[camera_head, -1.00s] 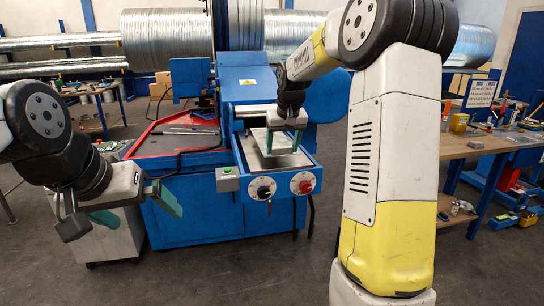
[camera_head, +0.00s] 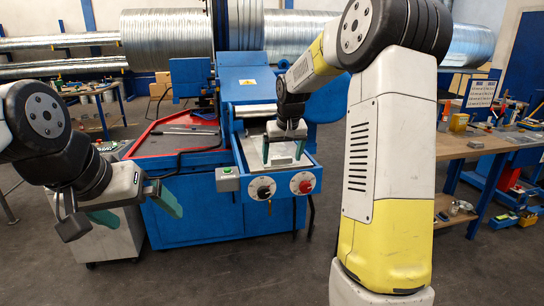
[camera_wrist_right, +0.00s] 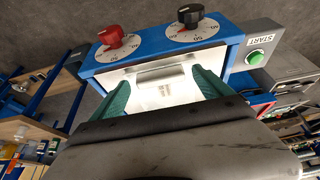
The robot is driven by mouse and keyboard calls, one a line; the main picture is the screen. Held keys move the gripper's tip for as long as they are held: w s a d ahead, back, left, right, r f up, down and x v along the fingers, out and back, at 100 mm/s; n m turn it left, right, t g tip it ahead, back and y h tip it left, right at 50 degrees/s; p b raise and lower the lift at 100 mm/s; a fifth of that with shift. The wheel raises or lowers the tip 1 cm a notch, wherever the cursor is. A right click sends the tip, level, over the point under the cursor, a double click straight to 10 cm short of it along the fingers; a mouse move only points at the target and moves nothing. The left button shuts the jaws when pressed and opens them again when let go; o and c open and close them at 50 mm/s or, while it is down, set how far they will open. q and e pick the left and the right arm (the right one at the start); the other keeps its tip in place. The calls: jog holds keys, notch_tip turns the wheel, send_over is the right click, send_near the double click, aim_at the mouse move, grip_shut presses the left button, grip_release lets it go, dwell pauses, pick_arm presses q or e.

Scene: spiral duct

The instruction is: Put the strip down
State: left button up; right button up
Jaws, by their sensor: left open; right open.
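A pale, shiny sheet-metal surface (camera_wrist_right: 166,94) lies in the blue machine's front tray, between my right fingers in the right wrist view. A small lighter grey piece (camera_wrist_right: 160,75) shows on it near the dial side. I cannot tell for sure which of these is the strip. My right gripper (camera_head: 285,160) points down over the tray with its green fingers spread apart; it also shows in the right wrist view (camera_wrist_right: 163,80). Nothing is visibly clamped in it. My left gripper (camera_head: 145,210) is open and empty, left of the machine.
The blue machine (camera_head: 190,210) has a black dial (camera_head: 262,188) and a red dial (camera_head: 302,182) on its tray front, with a green start button (camera_head: 227,172) beside them. A red-edged tray (camera_head: 172,142) is at left. A wooden workbench (camera_head: 475,146) stands at right.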

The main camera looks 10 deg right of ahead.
jog(key=v, duration=1.1)
jog(key=s+a+f+t+y, duration=0.1)
jog(key=s+a+f, duration=0.1)
jog(key=s, duration=1.2)
jog(key=s+a+f+y, duration=0.1)
jog(key=s+a+f, duration=0.1)
jog(key=s, duration=1.3)
jog(key=shift+a+t, duration=0.4)
jog(key=shift+a, duration=0.1)
